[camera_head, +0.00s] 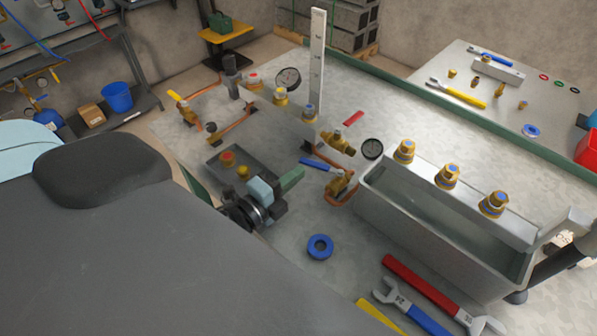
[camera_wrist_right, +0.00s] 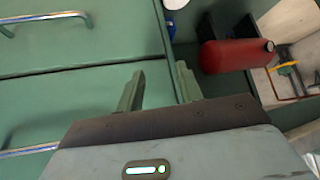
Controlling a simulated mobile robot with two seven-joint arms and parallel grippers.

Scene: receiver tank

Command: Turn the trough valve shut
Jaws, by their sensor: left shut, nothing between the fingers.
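The metal trough (camera_head: 430,241) stands at the right of the bench, with several brass fittings along its back rim. Just left of it is a brass valve (camera_head: 339,186) on copper pipe, with a blue lever (camera_head: 316,163) pointing left and away. I take this to be the trough valve; no label is readable. My left gripper (camera_head: 293,178) is shut and empty, its green-grey fingers left of the valve and a little apart from the lever in the picture. In the right wrist view, my right gripper (camera_wrist_right: 160,88) has its fingers apart with nothing between them.
Behind the valve are a brass fitting (camera_head: 338,145), a red lever (camera_head: 354,118) and a black gauge (camera_head: 372,149). A blue ring (camera_head: 320,247) and wrenches (camera_head: 427,285) lie in front. A red tank (camera_wrist_right: 237,56) shows in the right wrist view.

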